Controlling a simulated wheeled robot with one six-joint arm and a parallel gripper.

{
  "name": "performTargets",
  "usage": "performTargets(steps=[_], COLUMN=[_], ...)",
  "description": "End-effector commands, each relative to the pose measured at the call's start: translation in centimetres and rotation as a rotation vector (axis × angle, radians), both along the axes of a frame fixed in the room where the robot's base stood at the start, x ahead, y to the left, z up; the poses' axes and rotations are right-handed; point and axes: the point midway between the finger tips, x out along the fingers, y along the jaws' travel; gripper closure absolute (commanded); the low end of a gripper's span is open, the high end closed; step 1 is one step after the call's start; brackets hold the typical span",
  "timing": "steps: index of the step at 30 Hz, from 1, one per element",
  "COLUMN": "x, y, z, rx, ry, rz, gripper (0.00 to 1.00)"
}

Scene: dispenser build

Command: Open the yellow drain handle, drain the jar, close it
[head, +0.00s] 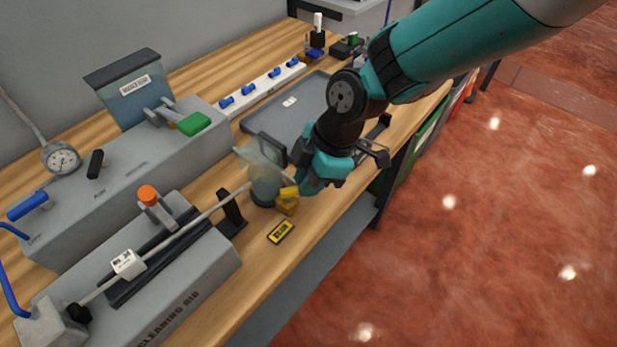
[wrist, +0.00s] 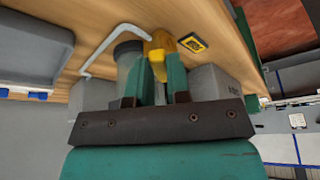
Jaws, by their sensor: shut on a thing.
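The yellow drain handle (head: 287,203) sits at the front right of a clear jar (head: 262,178) with a grey base on the wooden bench. My gripper (head: 299,186) reaches down from the upper right and is shut on the yellow handle. In the wrist view the teal fingers (wrist: 157,83) close around the yellow handle (wrist: 161,46), with the jar (wrist: 127,52) just left of it. The jar's contents and the outlet under the handle are not clear. The fingers partly hide the handle.
A yellow-black label (head: 280,232) lies on the bench before the jar. A grey cleaning rig (head: 205,262) with a long rod stands left. A dark grey tray (head: 285,108) lies behind. The bench front edge is close on the right.

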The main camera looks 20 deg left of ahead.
Motion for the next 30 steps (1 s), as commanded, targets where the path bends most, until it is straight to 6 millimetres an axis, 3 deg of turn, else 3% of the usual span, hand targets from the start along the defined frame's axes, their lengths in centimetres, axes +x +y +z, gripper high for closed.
performTargets(steps=[30], x=[-3.2], y=[-0.5], z=[0.0], rx=[0.001], ry=[-0.002], rz=[-0.832], gripper=[1.00])
